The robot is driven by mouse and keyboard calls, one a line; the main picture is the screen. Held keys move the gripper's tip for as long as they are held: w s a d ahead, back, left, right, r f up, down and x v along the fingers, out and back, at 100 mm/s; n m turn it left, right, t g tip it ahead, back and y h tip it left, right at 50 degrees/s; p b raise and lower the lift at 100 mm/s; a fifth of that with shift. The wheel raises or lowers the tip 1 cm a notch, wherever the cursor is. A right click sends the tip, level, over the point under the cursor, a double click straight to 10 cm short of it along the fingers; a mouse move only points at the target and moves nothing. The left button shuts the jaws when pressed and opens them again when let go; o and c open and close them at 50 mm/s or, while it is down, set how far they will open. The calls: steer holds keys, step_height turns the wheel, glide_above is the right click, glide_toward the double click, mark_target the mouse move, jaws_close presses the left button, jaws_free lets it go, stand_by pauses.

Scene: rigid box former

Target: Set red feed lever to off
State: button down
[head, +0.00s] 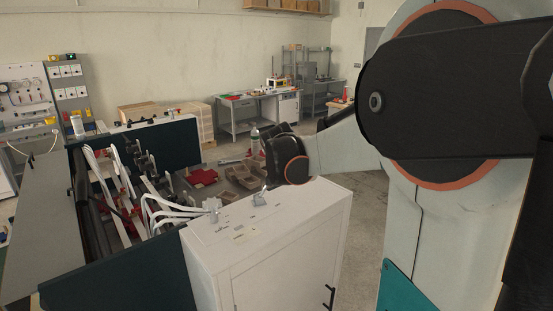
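I cannot make out a red feed lever for certain. The box former (115,270) stands at the left with dark side panels, white curved tubes and several red parts (124,205) inside its frame. A white cabinet (290,255) adjoins it, with small grey fittings (258,200) on its top. My arm reaches in from the right, and its dark wrist (284,156) is above the cabinet's far edge. My gripper's fingers are not distinguishable behind the wrist, so I cannot see whether they are open or hold anything.
A flat red piece (201,177) and brown trays (243,177) lie on the grey surface behind the cabinet. A clear bottle (255,141) stands near my wrist. Workbenches (256,113) line the far wall. Open floor (352,190) shows right of the cabinet.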

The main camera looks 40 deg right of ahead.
steer(key=shift+s+f, duration=0.1)
steer(key=shift+f, duration=0.05)
steer(key=c, duration=1.5)
jaws_free()
steer(key=shift+d, duration=0.1)
steer(key=shift+o, duration=0.3)
steer(key=shift+d, duration=0.1)
step_height(320, 180, up, 10)
steer(key=shift+r, duration=0.1)
